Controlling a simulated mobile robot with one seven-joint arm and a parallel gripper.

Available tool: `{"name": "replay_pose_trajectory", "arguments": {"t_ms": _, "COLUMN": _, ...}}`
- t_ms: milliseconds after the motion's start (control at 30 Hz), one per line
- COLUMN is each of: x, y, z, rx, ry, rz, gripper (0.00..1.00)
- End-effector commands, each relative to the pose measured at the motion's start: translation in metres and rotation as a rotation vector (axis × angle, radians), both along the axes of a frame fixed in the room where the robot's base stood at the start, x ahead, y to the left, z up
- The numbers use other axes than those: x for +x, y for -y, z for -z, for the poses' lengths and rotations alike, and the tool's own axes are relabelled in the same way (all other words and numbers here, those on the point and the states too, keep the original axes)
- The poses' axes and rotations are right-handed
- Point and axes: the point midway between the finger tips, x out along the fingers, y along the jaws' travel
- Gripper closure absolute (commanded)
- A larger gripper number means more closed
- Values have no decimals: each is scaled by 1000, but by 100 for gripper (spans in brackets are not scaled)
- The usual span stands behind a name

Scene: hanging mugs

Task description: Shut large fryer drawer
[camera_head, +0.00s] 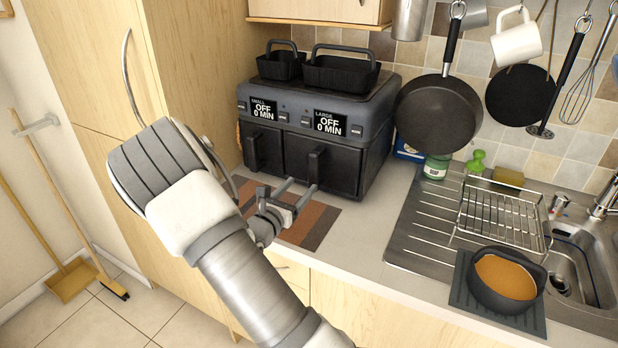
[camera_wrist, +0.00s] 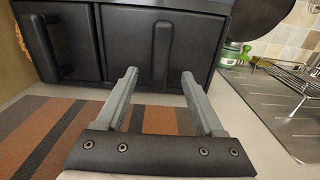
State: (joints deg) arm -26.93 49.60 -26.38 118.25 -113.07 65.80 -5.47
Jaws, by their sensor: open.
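The dark air fryer (camera_head: 295,120) stands on the counter against the tall wooden cabinet. Its large drawer (camera_head: 343,170) is the right one, under the "LARGE" display, and has an upright handle (camera_head: 315,165). The large drawer front (camera_wrist: 126,45) and its handle (camera_wrist: 163,52) also fill the middle of the wrist view. I cannot tell whether this drawer stands slightly out or is flush. The small drawer (camera_head: 265,150) is to its left. My gripper (camera_head: 297,187) is open and empty, low in front of the large drawer; its two fingers (camera_wrist: 159,76) point at the drawer front.
A striped brown mat (camera_head: 310,228) lies under my gripper. Two black baskets (camera_head: 340,72) sit on the fryer. A hanging pan (camera_head: 438,112) is close to the fryer's right. A metal rack (camera_head: 497,215), a pot (camera_head: 505,280) and the sink lie further right.

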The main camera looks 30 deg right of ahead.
Motion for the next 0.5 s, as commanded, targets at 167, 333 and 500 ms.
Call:
{"name": "replay_pose_trajectory", "arguments": {"t_ms": 167, "x": -25, "y": -36, "z": 0, "rx": 2, "ry": -1, "rz": -3, "gripper": 30}}
{"name": "replay_pose_trajectory", "arguments": {"t_ms": 333, "x": -42, "y": -59, "z": 0, "rx": 0, "ry": 0, "rz": -1, "gripper": 30}}
{"name": "replay_pose_trajectory", "arguments": {"t_ms": 500, "x": -51, "y": -70, "z": 0, "rx": 1, "ry": -1, "rz": 0, "gripper": 30}}
